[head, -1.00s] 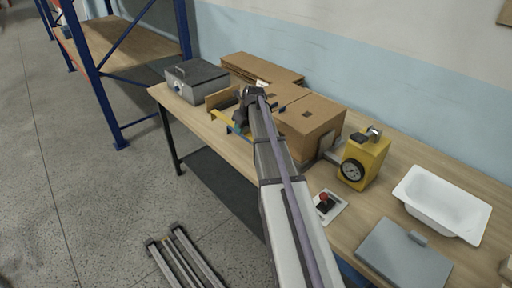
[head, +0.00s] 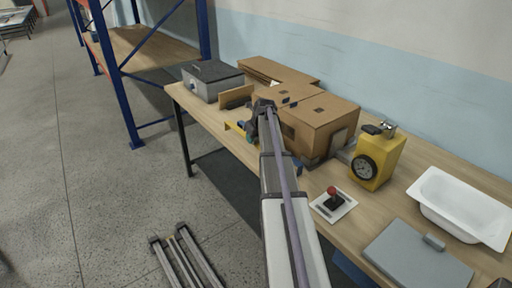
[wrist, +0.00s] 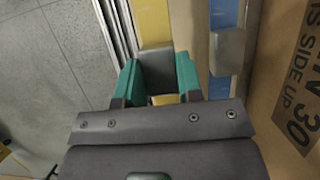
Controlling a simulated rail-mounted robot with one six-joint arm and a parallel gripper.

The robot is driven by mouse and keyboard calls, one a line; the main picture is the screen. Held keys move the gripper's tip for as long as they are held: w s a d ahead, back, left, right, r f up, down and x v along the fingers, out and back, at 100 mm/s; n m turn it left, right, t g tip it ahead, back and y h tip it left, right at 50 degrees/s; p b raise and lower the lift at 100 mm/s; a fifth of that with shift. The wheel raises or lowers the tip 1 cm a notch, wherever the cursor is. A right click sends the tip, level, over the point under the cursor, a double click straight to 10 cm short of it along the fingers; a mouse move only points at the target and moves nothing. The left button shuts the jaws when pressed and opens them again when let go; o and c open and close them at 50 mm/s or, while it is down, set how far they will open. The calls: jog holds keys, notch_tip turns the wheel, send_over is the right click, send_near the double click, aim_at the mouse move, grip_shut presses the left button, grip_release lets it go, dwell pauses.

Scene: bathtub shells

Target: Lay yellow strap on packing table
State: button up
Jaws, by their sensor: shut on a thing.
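The yellow strap (wrist: 153,22) is a flat yellow band with a grey block on it, like a buckle. In the wrist view my gripper (wrist: 157,82) has its teal fingers shut on that grey block. Yellow shows above the fingers and in a small patch between them.
A blue strap (wrist: 223,14) with a grey block lies close to the right of my fingers, along the box. A grey metal case (head: 213,82), yellow gauge box (head: 377,160), red-knobbed switch (head: 333,196), white tub (head: 460,208) and grey panel (head: 418,258) occupy the table.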

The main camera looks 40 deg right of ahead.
notch_tip(320, 180, down, 3)
jog(key=shift+r+b, duration=0.1)
jog(key=shift+b, duration=0.5)
jog(key=shift+r, duration=0.25)
jog(key=shift+f, duration=0.2)
jog(key=o, duration=0.9)
jog(key=shift+o, duration=0.2)
jog(key=shift+r+p, duration=0.55)
jog(key=shift+p, duration=0.05)
jog(key=p+v, duration=1)
jog(key=v, duration=0.1)
